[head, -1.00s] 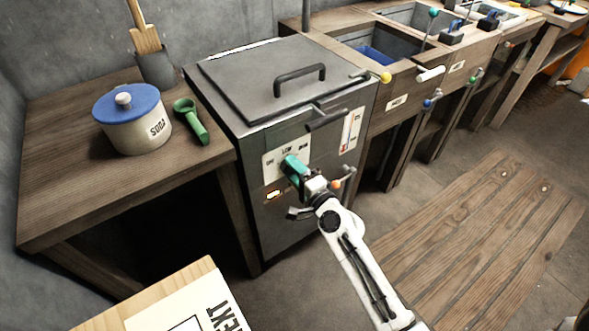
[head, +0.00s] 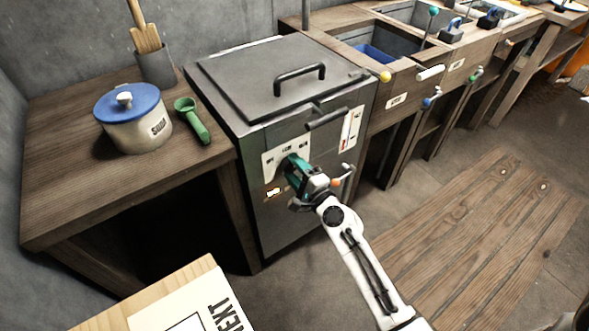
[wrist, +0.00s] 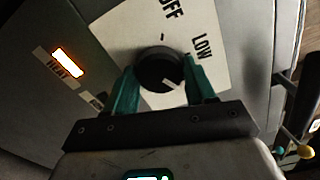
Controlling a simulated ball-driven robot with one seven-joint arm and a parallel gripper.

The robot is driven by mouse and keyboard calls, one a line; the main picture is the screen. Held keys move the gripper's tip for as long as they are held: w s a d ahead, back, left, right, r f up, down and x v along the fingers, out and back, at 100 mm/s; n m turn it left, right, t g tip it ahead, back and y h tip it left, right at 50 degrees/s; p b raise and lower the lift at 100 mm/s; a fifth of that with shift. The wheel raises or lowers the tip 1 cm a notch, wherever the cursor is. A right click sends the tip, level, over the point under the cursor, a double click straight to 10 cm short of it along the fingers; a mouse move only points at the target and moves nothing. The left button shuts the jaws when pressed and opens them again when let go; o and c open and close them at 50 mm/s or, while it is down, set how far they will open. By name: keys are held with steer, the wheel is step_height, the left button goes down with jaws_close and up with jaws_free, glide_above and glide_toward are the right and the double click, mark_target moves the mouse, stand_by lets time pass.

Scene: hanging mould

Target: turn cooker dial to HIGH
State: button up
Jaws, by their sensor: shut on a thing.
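The cooker (head: 290,120) is a dark grey metal box with a lid. Its dial (wrist: 158,68) is a round black knob on a white panel, and my gripper hides it in the head view. My gripper (head: 291,163) reaches the cooker's front. In the wrist view my gripper (wrist: 160,72) has a teal finger on each side of the dial, shut on it. OFF and LOW show on the panel (wrist: 125,25). The dial's white mark points to the lower right, past LOW. HIGH cannot be read there.
A lit orange window marked HEAT (wrist: 69,63) is beside the panel. A dark handle (head: 326,119) juts from the cooker's front above my gripper. A wooden table at left holds a SODA pot (head: 135,122) and a green scoop (head: 192,120). Sinks stand at right.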

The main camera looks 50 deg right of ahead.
steer(key=o, duration=1)
steer(key=shift+o, duration=0.2)
steer(key=b+v, duration=0.2)
steer(key=v, duration=0.9)
steer(key=shift+w, duration=0.1)
